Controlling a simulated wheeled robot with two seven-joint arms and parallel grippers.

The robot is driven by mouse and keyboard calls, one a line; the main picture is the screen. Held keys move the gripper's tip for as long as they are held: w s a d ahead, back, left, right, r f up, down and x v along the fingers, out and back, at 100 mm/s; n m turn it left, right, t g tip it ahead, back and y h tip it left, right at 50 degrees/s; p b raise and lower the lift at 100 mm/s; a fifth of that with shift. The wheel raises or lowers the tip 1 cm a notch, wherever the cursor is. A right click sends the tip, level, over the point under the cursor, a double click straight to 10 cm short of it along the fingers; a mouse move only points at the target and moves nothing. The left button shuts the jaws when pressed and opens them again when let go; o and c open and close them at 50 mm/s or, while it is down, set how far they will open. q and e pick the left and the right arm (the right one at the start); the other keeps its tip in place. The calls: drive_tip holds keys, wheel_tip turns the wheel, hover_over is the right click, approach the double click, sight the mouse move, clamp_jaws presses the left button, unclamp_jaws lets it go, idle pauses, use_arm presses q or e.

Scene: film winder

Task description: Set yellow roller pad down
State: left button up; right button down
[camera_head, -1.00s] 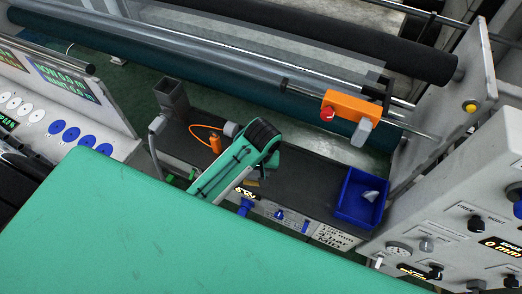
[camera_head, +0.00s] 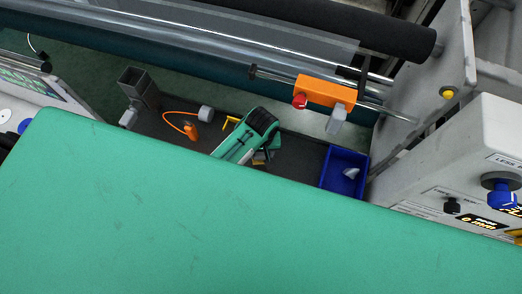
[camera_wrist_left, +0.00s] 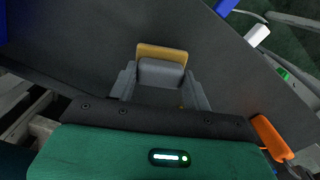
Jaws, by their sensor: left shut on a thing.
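The yellow roller pad (camera_wrist_left: 162,52) shows in the left wrist view as a yellow strip along a grey block, between the grey fingers of my left gripper (camera_wrist_left: 161,80). The gripper is shut on it, above the dark shelf (camera_wrist_left: 90,35). I cannot tell whether the pad touches the shelf. In the head view my left arm's green link with its black end hides most of the left gripper (camera_head: 260,156), with only a little yellow showing there. My right gripper is in neither view.
A blue bin (camera_head: 327,168) with a white piece (camera_head: 351,173) stands right of my gripper. An orange tool (camera_head: 191,131), a grey cylinder (camera_head: 206,113), a yellow piece (camera_head: 231,121) and a grey square holder (camera_head: 138,86) are left. An orange unit (camera_head: 326,91) hangs on the rod behind.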

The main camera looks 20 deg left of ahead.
use_arm(q)
drive_tip(key=shift+f, duration=0.85)
drive_tip(key=o, duration=0.9)
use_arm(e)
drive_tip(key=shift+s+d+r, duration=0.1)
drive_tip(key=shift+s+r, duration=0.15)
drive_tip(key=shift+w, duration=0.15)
